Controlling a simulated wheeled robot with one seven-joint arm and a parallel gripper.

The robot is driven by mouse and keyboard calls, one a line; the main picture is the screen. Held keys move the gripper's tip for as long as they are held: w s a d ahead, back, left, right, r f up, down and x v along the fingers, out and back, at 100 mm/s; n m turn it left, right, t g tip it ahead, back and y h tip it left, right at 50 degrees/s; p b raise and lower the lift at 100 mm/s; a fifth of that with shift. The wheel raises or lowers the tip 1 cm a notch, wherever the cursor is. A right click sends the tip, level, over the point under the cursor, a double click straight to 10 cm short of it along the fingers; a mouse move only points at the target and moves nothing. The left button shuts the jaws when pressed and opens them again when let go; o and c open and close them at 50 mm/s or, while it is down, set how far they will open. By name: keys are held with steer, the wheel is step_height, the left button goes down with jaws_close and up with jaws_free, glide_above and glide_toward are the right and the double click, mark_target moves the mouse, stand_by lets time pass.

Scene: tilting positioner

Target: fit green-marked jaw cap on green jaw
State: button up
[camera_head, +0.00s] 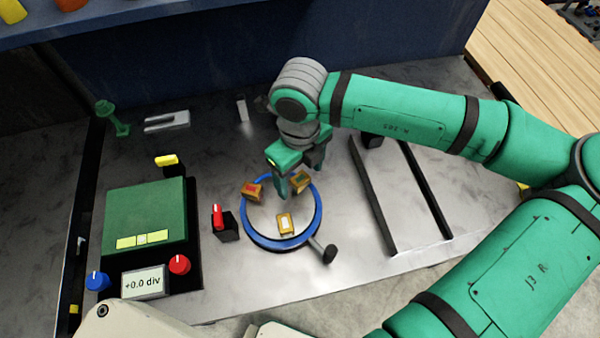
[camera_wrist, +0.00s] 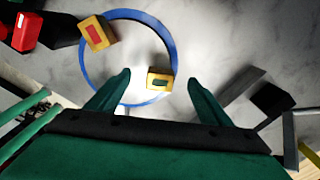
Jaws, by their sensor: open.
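My gripper (camera_head: 290,188) is over the plate, partly covering that area. In the wrist view, my gripper (camera_wrist: 160,85) is open and empty.
A red-topped lever (camera_head: 217,216) stands left of the plate. A black-knobbed handle (camera_head: 328,253) sticks out at its front right. A green panel box (camera_head: 144,215) and a "+0.0 div" display (camera_head: 143,282) are farther left. Dark rails (camera_head: 374,196) lie to the right.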

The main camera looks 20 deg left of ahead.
mark_target(300, 178)
steer(key=shift+r, duration=3.4)
